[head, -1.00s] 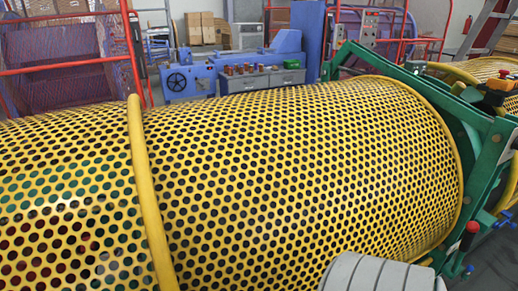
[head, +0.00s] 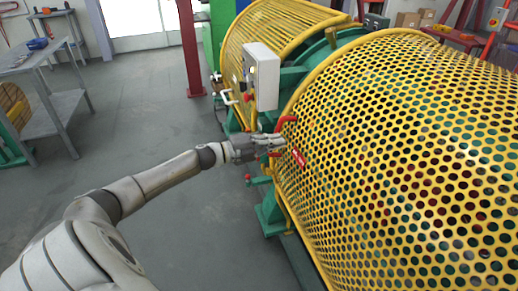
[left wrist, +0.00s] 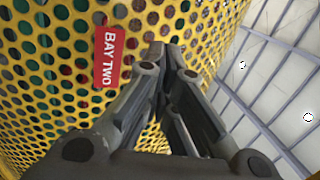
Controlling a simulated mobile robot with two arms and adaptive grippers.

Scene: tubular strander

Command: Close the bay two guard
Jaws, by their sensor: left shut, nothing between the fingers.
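The bay two guard (head: 410,130) is a yellow, curved, perforated cover filling the right of the head view. Its red label (head: 298,158) reads BAY TWO in the left wrist view (left wrist: 112,57). A red handle (head: 286,123) stands at the guard's left edge. My left gripper (head: 278,145) is at that edge, just below the handle and beside the label. In the left wrist view its fingers (left wrist: 165,58) are together and empty, close in front of the perforated sheet. I cannot tell whether they touch it. My right gripper is out of view.
A grey control box (head: 262,76) stands just beyond my left gripper. Another yellow guard with slots (head: 275,30) lies behind it. A red post (head: 190,50) and a grey workbench (head: 40,60) stand farther left. The floor left of the machine is clear.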

